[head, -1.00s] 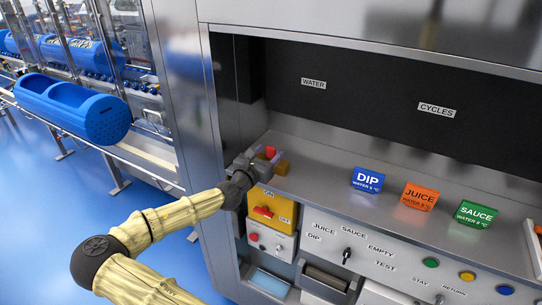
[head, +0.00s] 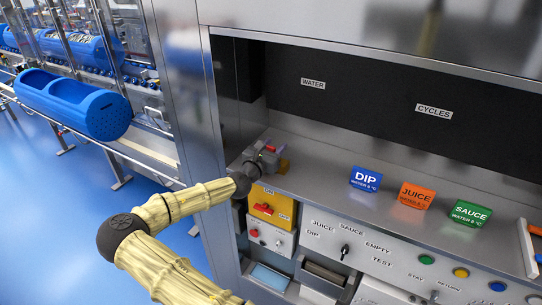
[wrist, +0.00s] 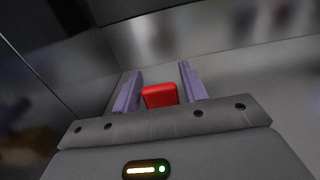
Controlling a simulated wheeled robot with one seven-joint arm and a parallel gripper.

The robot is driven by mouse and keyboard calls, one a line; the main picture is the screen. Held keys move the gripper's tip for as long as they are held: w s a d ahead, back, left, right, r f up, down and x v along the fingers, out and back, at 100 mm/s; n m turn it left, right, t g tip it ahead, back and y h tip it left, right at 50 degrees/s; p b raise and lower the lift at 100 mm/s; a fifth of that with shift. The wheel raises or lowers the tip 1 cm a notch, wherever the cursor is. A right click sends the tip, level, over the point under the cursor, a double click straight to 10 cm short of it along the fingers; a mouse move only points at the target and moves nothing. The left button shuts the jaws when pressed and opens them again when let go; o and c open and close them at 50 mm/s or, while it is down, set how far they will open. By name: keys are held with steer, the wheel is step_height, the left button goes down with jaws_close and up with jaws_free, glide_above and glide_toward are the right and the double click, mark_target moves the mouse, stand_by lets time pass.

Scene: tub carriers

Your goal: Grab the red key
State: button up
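The red key (head: 270,149) is a small red block at the left end of the steel shelf, partly hidden by my gripper in the head view. In the wrist view the red key (wrist: 159,95) sits between the two purple fingers. My gripper (wrist: 160,76) is open around it, with a visible gap at the right finger. In the head view my gripper (head: 265,156) reaches over the shelf's front left corner. The lower part of the key is hidden behind the gripper body.
Blue DIP (head: 366,179), orange JUICE (head: 416,196) and green SAUCE (head: 470,213) signs stand farther right on the shelf. A yellow switch box (head: 271,207) and a control panel (head: 345,250) are below. The left wall is close.

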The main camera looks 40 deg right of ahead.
steer(key=c, duration=0.7)
step_height(320, 180, up, 10)
steer(key=b, duration=0.3)
stand_by(0.3)
